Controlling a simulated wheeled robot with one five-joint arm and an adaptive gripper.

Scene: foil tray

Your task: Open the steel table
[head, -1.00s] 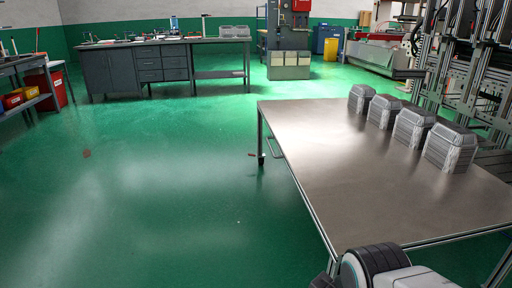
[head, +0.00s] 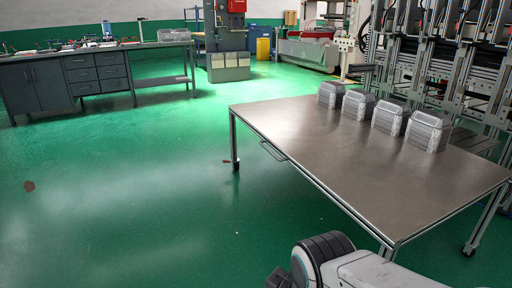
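The steel table (head: 330,160) stands right of centre in the head view, with a bare metal top and thin metal legs. A thin bar handle (head: 273,150) shows just below the top along its left side. The handle sits close to that side, and I see no drawer standing out. My arm, white with a black ringed joint, rises at the bottom edge in front of the table's near corner. It looks apart from the handle. My gripper's fingertips are not in the picture, so its state is hidden.
Several grey ribbed containers (head: 390,117) stand in a row along the table's far right edge. A metal frame rack (head: 440,75) is behind them. A grey workbench (head: 98,75) stands at the back left. Green floor (head: 130,215) left of the table is mostly clear.

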